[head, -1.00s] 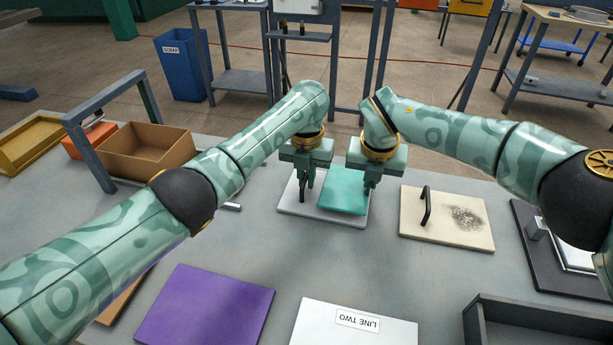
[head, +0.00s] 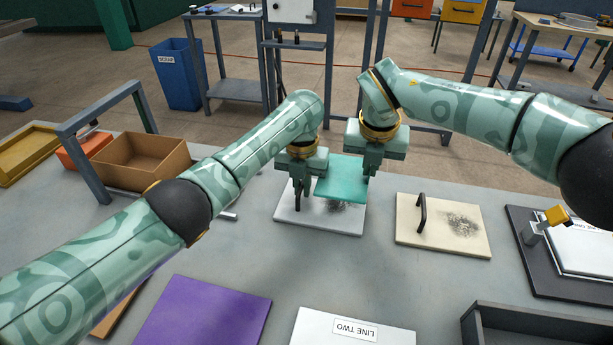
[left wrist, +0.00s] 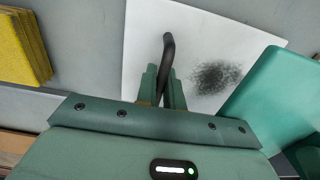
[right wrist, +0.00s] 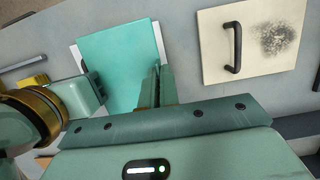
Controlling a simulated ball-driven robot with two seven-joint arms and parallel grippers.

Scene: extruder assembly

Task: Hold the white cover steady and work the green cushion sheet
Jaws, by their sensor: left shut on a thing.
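The white cover (head: 320,223) lies flat on the table, with a black handle and a dark smudge. My left gripper (head: 299,204) is shut on the cover's black handle (left wrist: 168,52); the smudge (left wrist: 215,77) shows right of it in the left wrist view. My right gripper (head: 370,170) is shut on the right edge of the green cushion sheet (head: 340,186). The sheet is held raised above the cover's right part. In the right wrist view the sheet (right wrist: 118,62) hides most of the cover.
A cream cover (head: 445,232) with a black handle and smudge lies to the right. A purple sheet (head: 205,315) and a LINE TWO plate (head: 355,325) lie in front. A cardboard box (head: 142,165) stands left. A dark tray (head: 530,330) is at front right.

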